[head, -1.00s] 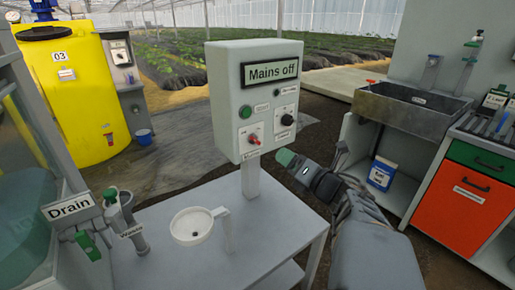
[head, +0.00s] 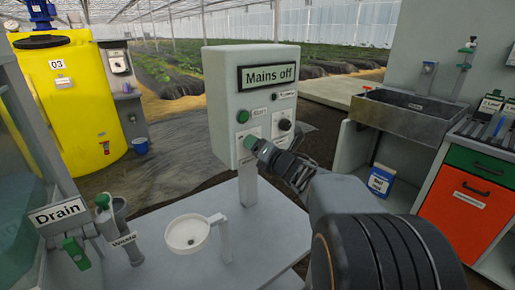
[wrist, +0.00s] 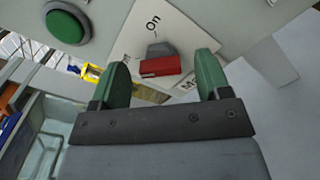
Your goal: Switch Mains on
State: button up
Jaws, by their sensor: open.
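The pale control box (head: 221,90) stands on a post, and its display (head: 267,76) reads "Mains off". In the wrist view the mains switch (wrist: 159,66), a grey and red handle, sits on a white plate (wrist: 182,32) marked "On"; another mark at left is partly cut off. My gripper (head: 251,143) is at the lower left of the box front and hides the switch in the head view. Its green fingers (wrist: 162,68) are open, one on each side of the handle in the picture. I cannot tell whether they touch it.
Below stand a white funnel cup (head: 188,234) and the Drain sign (head: 58,213). A sink (head: 408,115) is at right.

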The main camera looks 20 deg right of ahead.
jog(key=shift+w, duration=0.2)
jog(key=shift+c, duration=0.4)
jog(key=c, duration=0.8)
jog(key=shift+c, duration=0.2)
jog(key=shift+f+m+p, duration=0.15)
jog(key=shift+m+p, duration=1.35)
jog(key=shift+m, duration=3)
jog(key=shift+f+m+p, duration=0.15)
jog(key=shift+m+p, duration=1.3)
jog(key=shift+m, duration=3.05)
